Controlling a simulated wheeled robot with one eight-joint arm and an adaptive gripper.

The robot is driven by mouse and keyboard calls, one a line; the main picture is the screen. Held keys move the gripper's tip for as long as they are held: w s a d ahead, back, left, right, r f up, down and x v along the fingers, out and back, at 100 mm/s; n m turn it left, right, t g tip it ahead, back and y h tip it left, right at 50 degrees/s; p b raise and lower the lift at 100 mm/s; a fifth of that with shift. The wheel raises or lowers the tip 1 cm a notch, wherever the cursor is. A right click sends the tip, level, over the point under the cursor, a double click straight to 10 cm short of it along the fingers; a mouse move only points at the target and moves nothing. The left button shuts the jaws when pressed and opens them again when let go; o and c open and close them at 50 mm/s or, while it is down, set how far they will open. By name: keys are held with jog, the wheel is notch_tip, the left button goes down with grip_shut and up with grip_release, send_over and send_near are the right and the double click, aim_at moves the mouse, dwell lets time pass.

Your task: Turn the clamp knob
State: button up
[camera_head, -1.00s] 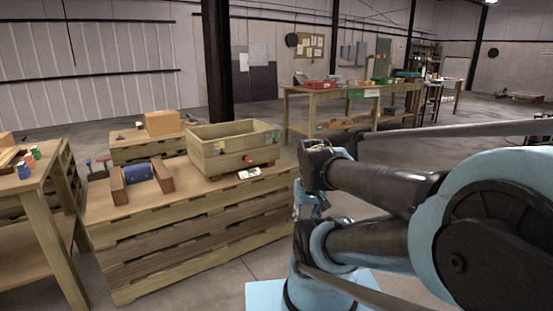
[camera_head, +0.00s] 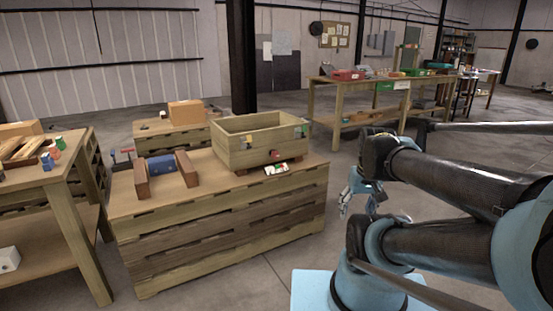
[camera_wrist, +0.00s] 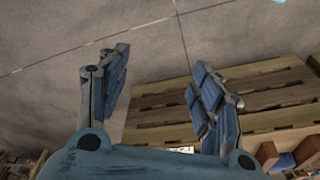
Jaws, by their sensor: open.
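A small red knob-like part (camera_head: 275,154) shows at the front of the wooden crate (camera_head: 240,158).
The pallet stack (camera_head: 220,225) also shows in the wrist view (camera_wrist: 250,95). A wooden table (camera_head: 62,180) stands at the left. A long workbench (camera_head: 335,110) stands behind.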

jog(key=w+a+r+n+t+y, duration=0.1)
jog(key=w+a+r, duration=0.15)
jog(key=w, duration=0.55)
jog(key=w+a+r+n+t+y, duration=0.15)
jog(key=w+a, duration=0.25)
jog(key=w, duration=0.5)
jog(key=n+t+y, duration=0.3)
jog(key=t+y, duration=0.2)
jog(key=t, duration=0.1)
send_over(276, 155)
jog(key=s+d, duration=0.9)
jog(key=s, duration=0.4)
notch_tip(276, 155, down, 9)
jog(key=x, duration=1.7)
jog(key=shift+w+f, duration=0.15)
jog(key=shift+f, duration=0.1)
jog(key=shift+c, duration=0.4)
jog(key=c, duration=1)
